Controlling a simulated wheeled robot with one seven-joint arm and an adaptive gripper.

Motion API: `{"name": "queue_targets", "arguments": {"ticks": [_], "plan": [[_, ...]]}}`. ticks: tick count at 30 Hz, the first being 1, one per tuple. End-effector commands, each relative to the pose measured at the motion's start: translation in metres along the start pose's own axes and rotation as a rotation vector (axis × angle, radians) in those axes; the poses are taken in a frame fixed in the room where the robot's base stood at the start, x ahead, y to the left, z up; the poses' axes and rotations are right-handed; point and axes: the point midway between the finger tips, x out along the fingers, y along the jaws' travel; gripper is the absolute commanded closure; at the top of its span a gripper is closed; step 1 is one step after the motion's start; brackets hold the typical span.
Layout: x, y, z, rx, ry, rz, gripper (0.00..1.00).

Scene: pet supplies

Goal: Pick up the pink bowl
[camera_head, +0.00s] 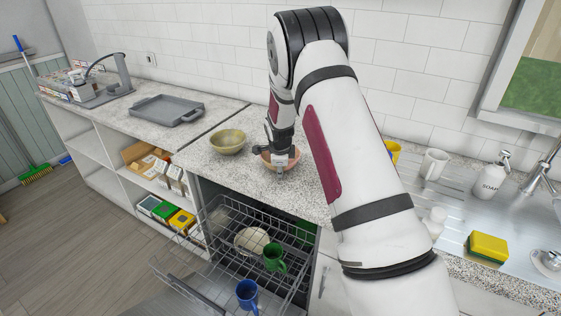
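The pink bowl (268,161) sits upright on the speckled counter (245,180), near its front edge above the open dishwasher. My arm reaches down to it from the right. My gripper (280,165) is at the bowl and covers part of its inside and front rim. The fingers are small and partly overlap the bowl, so I cannot tell whether they are open or closed on its rim. The right side of the bowl is partly hidden by my gripper and arm.
A yellowish bowl (228,142) stands just left of the pink bowl. The open dishwasher rack (225,218) below holds a plate, a green mug (275,258) and a blue mug (248,294). A grey tray (168,110) lies further left. A white mug (433,163) and soap bottle (491,177) stand right.

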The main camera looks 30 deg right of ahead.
Motion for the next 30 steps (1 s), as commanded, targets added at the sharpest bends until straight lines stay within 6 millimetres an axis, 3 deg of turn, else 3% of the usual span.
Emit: {"name": "queue_targets", "arguments": {"ticks": [6, 10, 11, 23, 30], "plan": [[0.000, 0.000, 0.000, 0.001, 0.000, -0.001, 0.72], [0.000, 0.000, 0.000, 0.001, 0.000, -0.001, 0.99], [0.000, 0.000, 0.000, 0.001, 0.000, -0.001, 1.00], [-0.001, -0.001, 0.000, 0.001, -0.001, -0.002, 1.00], [-0.013, -0.008, 0.001, 0.002, -0.002, -0.005, 1.00]]}}
